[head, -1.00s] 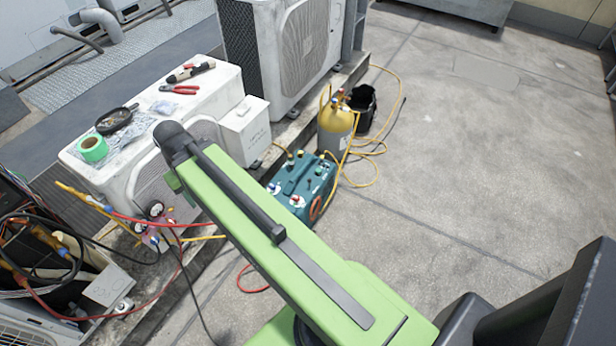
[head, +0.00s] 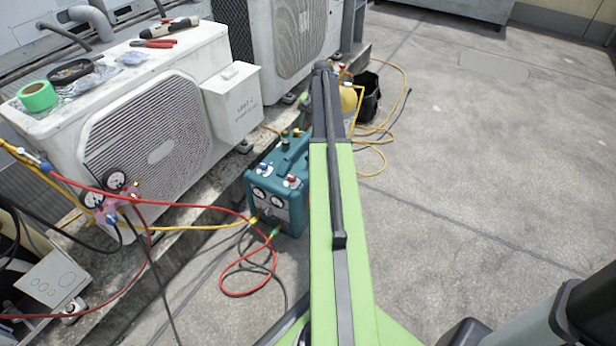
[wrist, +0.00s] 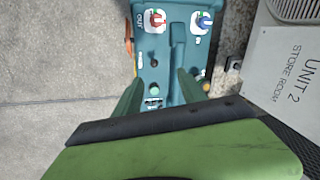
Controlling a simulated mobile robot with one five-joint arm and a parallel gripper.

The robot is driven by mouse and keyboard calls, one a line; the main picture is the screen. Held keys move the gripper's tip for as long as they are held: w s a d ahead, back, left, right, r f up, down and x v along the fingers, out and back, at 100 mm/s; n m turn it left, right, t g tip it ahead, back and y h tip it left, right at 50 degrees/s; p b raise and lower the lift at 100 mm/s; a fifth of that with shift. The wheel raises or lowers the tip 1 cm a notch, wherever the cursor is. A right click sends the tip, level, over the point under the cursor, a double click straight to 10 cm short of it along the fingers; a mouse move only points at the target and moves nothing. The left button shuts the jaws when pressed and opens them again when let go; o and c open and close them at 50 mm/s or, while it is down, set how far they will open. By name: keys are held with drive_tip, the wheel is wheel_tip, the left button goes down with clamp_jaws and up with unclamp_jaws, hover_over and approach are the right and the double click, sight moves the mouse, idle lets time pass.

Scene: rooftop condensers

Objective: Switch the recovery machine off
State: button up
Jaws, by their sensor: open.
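The teal recovery machine (head: 256,188) stands on the concrete at the foot of the condenser plinth. Gauges show on its front, and red and yellow hoses run to it. In the wrist view its top (wrist: 151,45) carries a red knob (wrist: 157,20), a blue knob (wrist: 203,22), a dark handle bar and a small green part (wrist: 154,91). Which part is the power switch, and its position, I cannot tell. My gripper (wrist: 160,78) is open and empty in the wrist view, its two green fingers over the machine's top; contact is unclear. In the head view my arm hides the gripper.
A white condenser unit (head: 150,150) with a "UNIT 2" box (head: 235,103) stands left of the machine. A gauge manifold (head: 112,200) hangs before it. Hoses (head: 240,275) loop on the floor. A yellow cylinder (head: 349,100) and black bucket (head: 368,98) stand behind. The floor at right is clear.

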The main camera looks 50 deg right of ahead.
drive_tip(key=f+b, duration=0.5)
drive_tip(key=f, duration=0.1)
drive_tip(key=w+f+b, duration=0.1)
drive_tip(key=f+b, duration=0.5)
drive_tip(key=w+d+f+b, duration=0.1)
drive_tip(key=f+b, duration=0.5)
drive_tip(key=shift+f, duration=0.15)
clamp_jaws()
